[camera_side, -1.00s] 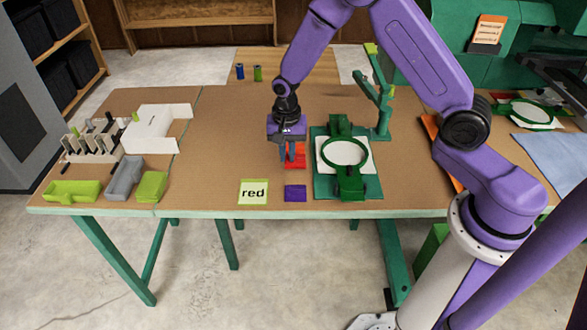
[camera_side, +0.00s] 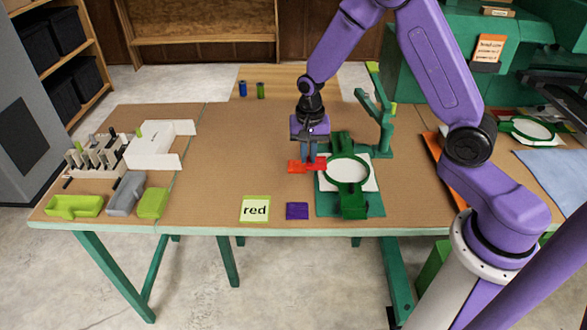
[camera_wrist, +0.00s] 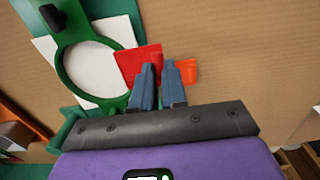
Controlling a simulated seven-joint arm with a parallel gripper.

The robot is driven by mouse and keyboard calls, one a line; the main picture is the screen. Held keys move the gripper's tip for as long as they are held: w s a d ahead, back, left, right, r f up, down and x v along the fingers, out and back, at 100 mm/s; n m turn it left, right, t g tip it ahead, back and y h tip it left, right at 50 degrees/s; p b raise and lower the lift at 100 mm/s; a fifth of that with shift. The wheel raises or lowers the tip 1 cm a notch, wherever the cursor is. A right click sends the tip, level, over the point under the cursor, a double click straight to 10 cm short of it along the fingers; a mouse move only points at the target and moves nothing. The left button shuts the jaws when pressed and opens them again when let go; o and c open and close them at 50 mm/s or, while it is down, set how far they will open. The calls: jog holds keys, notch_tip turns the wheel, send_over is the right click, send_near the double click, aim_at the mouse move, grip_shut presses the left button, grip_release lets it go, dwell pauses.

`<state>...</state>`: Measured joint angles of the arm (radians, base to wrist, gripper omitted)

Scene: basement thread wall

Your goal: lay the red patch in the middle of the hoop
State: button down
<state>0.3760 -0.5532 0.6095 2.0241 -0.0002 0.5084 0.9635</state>
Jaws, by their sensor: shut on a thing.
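My gripper (camera_side: 309,160) is shut on the red patch (camera_side: 319,163), just left of the hoop in the side view. In the wrist view, my gripper's fingertips (camera_wrist: 158,68) meet at the near edge of the red patch (camera_wrist: 138,62). The patch reaches over the white cloth's edge beside the hoop. The green hoop (camera_side: 348,190) lies on the white cloth and a green base; its ring (camera_wrist: 62,72) is clear and empty in the wrist view. An orange-red piece (camera_side: 297,167) lies left of the held patch and also shows in the wrist view (camera_wrist: 188,70).
A purple patch (camera_side: 297,211) and a card reading "red" (camera_side: 255,209) lie near the front edge. A green post (camera_side: 384,125) stands behind the hoop at right. Bins (camera_side: 75,206) and a white holder (camera_side: 158,145) are at far left. The table's centre-left is clear.

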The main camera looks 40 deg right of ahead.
send_near(338, 171)
jog(key=shift+f, duration=1.45)
jog(key=shift+s+f, duration=0.1)
jog(key=shift+f, duration=1.6)
jog(key=c, duration=1.1)
grip_release()
